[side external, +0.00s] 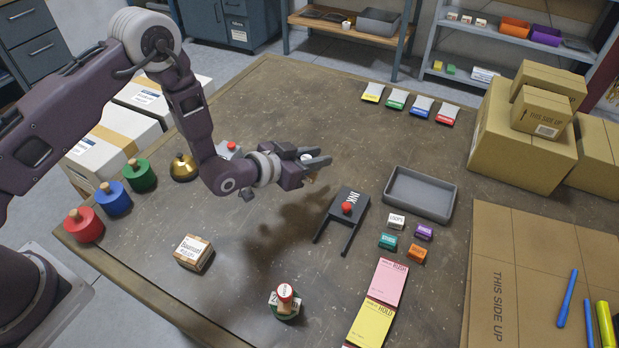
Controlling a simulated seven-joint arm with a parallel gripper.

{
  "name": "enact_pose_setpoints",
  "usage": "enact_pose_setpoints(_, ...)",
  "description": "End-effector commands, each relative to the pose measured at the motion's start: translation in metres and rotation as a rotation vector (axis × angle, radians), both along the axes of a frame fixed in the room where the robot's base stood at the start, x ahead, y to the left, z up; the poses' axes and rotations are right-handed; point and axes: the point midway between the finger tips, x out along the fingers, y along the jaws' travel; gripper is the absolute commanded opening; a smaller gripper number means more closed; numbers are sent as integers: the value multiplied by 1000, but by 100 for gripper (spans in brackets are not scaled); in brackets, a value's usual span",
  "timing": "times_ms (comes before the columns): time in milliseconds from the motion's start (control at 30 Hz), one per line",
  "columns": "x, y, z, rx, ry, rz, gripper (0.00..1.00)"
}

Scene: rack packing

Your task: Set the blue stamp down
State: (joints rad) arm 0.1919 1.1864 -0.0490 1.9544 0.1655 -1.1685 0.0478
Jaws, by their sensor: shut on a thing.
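My gripper (318,160) is above the middle of the table, its fingers pointing right. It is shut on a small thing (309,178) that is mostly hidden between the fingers. Only a pale top and a tan part below show, and I cannot tell whether it is blue or a stamp. A blue round block with a wooden knob (113,199) stands at the table's left edge, between a red one (84,226) and a green one (140,176). The held thing appears clear of the table (255,205).
A dark stand marked INK (350,196) with a red ball is right of my gripper, beside a grey tray (421,194). Small coloured blocks (415,244) and paper pads (380,300) lie in front. A labelled box (193,252) and a green-based item (285,302) stand nearer.

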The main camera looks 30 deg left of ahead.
Motion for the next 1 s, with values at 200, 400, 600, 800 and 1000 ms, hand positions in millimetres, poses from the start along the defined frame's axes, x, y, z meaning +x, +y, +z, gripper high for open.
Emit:
enact_pose_setpoints(200, 0, 0, -42, 1, 1, 0, 0)
enact_pose_setpoints(400, 0, 0, -58, 0, -2, 0, 0)
enact_pose_setpoints(600, 0, 1, -58, 0, -2, 0, 0)
enact_pose_setpoints(800, 0, 1, -60, 0, -2, 0, 46)
enact_pose_setpoints(1000, 0, 1, -60, 0, -2, 0, 46)
